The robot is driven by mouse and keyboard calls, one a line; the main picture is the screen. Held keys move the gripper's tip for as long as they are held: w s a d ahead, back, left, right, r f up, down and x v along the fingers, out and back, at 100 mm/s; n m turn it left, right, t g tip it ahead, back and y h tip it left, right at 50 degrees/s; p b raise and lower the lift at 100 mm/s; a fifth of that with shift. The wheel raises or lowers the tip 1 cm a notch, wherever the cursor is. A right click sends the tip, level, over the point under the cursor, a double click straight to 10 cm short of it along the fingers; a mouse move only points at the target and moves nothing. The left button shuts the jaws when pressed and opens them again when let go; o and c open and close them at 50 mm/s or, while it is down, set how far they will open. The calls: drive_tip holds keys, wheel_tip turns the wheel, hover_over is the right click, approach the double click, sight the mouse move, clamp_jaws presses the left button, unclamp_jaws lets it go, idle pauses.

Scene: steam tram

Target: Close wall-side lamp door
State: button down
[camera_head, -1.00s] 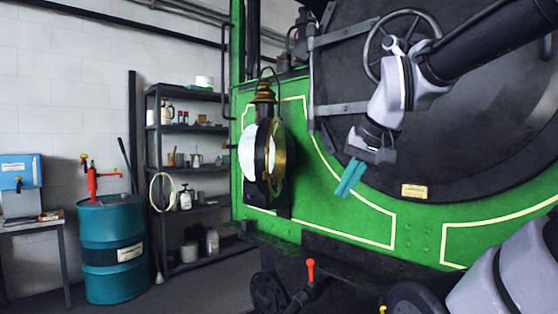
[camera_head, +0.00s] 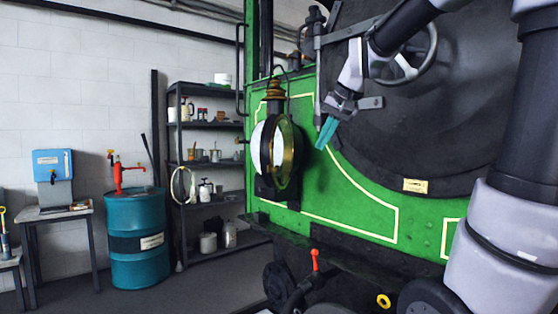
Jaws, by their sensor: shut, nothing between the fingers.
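A lamp (camera_head: 275,105) with a stepped brass top and a dark body is mounted on the green front plate of the engine. A brass-rimmed round door (camera_head: 287,150) shows at its right side, seen at a steep angle. A pale round face (camera_head: 257,148) shows at its left. The exact gap between door and lamp body is hard to tell. My gripper (camera_head: 322,146) has teal fingers held together and empty, pointing down and left. It is just right of the lamp door in the picture, apart from it, in front of the green plate.
The round dark smokebox door with a handwheel (camera_head: 423,52) is behind my arm. A red-tipped lever (camera_head: 315,262) stands below the lamp. A teal drum (camera_head: 137,243) and a shelf rack (camera_head: 213,123) stand by the wall at left, with open floor before them.

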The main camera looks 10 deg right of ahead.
drive_tip(key=w+a, duration=0.3)
drive_tip(key=w, duration=1.1)
drive_tip(key=w+a+f, duration=0.3)
drive_tip(key=w+f, duration=0.1)
drive_tip(key=w+a+f, duration=0.2)
drive_tip(key=w+f, duration=0.1)
drive_tip(key=shift+a+f, duration=0.1)
drive_tip(key=shift+a, duration=0.25)
drive_tip(key=shift+a, duration=0.1)
